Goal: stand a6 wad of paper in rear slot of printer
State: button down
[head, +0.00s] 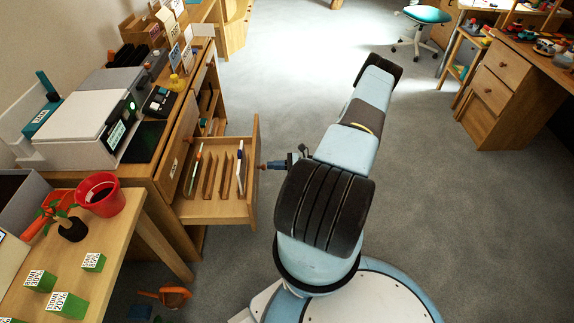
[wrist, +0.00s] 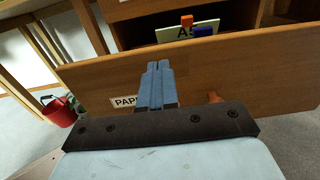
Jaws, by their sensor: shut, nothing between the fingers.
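The printer (head: 80,130), white and grey, stands on the wooden desk at left in the head view. A teal piece (head: 47,86) stands upright at its back; I cannot tell whether it is in the rear slot. The open drawer (head: 213,208) holds upright wooden dividers and thin white items (head: 240,168). No A6 wad can be made out for certain. My gripper (head: 272,164) is shut and empty just outside the drawer front, by its knob (wrist: 213,97). In the wrist view its blue fingers (wrist: 158,72) overlap the front's partly hidden "PAP" label (wrist: 122,102); contact is unclear.
A lower table (head: 125,245) at left bears a red pot (head: 101,194), a plant and green blocks. An orange item (head: 172,296) lies on the floor. Grey floor is open at right.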

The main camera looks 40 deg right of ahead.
jog(key=shift+x, duration=2.5)
